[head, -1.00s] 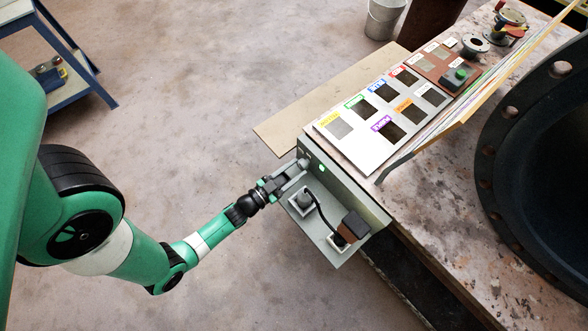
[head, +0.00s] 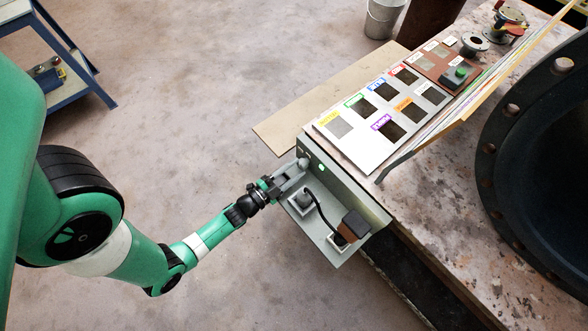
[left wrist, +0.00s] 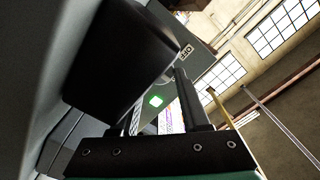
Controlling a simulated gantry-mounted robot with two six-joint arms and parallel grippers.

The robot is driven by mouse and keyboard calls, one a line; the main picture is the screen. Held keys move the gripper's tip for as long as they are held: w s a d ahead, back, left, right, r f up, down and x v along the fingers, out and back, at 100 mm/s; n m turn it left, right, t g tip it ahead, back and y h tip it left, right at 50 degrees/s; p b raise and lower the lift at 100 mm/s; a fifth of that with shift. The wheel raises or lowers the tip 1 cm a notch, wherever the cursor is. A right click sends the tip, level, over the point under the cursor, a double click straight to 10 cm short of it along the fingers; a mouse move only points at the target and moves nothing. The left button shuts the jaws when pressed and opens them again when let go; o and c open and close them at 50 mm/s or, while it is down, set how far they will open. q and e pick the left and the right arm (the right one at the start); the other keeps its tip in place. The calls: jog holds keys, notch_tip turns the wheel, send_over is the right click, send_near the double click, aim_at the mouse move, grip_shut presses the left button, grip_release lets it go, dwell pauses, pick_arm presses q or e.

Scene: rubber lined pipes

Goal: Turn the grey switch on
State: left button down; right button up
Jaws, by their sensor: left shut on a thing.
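The grey switch (head: 303,160) is on the upper left of the grey panel box (head: 346,185), which is fixed at the bench's near edge. My left gripper (head: 293,176) reaches it from the left and is shut on it; the fingers cover much of the switch. A lit green lamp (head: 320,168) is just right of the switch. My right gripper is not in view.
A sample board (head: 366,152) lies above on the bench. A large dark pipe flange (head: 492,150) stands at right.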

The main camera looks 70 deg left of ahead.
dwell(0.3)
pick_arm(q)
jog(key=shift+c, duration=1.9)
grip_release()
jog(key=shift+s+d, duration=0.1)
